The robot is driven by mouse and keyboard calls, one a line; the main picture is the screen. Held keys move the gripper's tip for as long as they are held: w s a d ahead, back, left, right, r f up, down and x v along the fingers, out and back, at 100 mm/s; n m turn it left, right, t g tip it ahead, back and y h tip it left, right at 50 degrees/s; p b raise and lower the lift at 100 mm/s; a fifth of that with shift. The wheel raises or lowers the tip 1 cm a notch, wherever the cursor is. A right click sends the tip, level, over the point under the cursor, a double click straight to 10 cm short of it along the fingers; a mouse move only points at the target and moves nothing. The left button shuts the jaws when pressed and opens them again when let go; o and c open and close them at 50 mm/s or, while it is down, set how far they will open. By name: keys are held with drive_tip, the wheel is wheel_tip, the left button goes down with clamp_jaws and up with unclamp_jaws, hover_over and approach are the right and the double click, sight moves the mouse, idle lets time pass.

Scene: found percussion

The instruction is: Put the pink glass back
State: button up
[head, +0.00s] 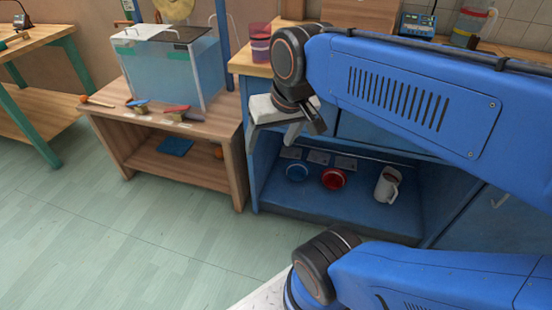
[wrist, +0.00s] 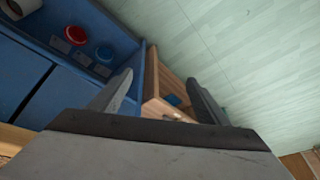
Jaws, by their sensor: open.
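A pink translucent glass (head: 260,44) stands upright on the wooden countertop (head: 248,66), at its left end, in the head view. My gripper (head: 272,140) is open with its fingers pointing down, in front of the counter's left corner and below the glass. In the wrist view the two fingers (wrist: 160,85) are spread apart with nothing between them. The glass does not show in the wrist view.
A blue open shelf (head: 325,205) under the counter holds a blue bowl (head: 297,171), a red bowl (head: 334,179) and a white mug (head: 387,187). A water tank (head: 175,75) stands on a low wooden stand (head: 190,165) to the left. The floor in front is clear.

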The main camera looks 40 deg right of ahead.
drive_tip(key=s+f, duration=0.1)
drive_tip(key=f+n, duration=0.1)
drive_tip(key=s+f+n, duration=0.1)
drive_tip(key=f, duration=0.1)
drive_tip(key=shift+s+a, duration=0.2)
drive_tip(key=shift+s, duration=0.1)
idle(1.0)
